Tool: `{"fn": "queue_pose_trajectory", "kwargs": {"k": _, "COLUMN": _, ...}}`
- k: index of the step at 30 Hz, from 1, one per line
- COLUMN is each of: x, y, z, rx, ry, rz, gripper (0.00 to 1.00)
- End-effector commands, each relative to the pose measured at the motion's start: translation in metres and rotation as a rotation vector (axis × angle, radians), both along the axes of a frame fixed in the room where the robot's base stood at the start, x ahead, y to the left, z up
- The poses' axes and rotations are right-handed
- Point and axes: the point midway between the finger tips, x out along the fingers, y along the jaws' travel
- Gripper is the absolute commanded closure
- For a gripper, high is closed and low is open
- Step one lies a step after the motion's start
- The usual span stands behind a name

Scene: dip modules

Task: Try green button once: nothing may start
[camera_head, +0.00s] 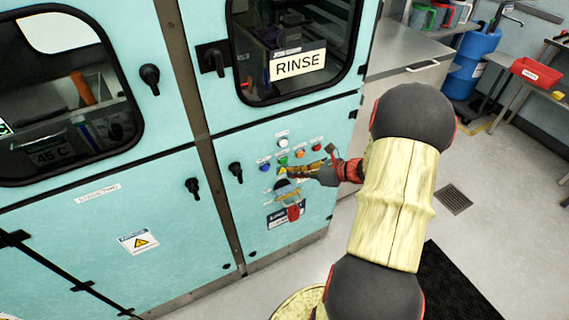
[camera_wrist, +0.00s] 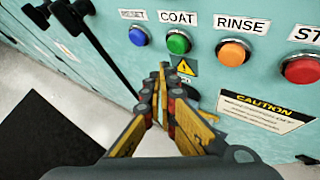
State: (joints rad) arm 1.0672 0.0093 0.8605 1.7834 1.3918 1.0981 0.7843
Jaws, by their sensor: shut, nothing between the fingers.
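The green button (camera_wrist: 178,43), labelled COAT, sits on the turquoise panel between the blue RESET button (camera_wrist: 138,36) and the orange RINSE button (camera_wrist: 232,53). It also shows small in the head view (camera_head: 283,161). My gripper (camera_wrist: 165,72) is shut and empty, its fingertips just below the green button in the wrist view, beside a yellow warning triangle (camera_wrist: 186,68). No contact with the button is visible. In the head view my gripper (camera_head: 287,170) reaches the panel from the right, just below the button row.
A red button (camera_wrist: 300,68) is at the right of the row, and a white button (camera_head: 282,143) is above it. A red padlock (camera_head: 293,212) hangs below on the panel. Black door handles (camera_head: 193,187) stick out to the left. A dark mat (camera_head: 455,285) lies on the floor.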

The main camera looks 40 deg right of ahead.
Motion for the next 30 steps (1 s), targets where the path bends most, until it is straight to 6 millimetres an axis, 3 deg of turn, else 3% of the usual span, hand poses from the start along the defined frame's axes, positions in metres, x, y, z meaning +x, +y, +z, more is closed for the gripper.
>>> {"fn": "queue_pose_trajectory", "kwargs": {"k": 7, "x": 0.0112, "y": -0.0023, "z": 0.0002, "rx": 0.001, "ry": 0.000, "rz": 0.001, "gripper": 1.00}}
{"fn": "queue_pose_trajectory", "kwargs": {"k": 30, "x": 0.0114, "y": -0.0023, "z": 0.0002, "rx": 0.001, "ry": 0.000, "rz": 0.001, "gripper": 1.00}}
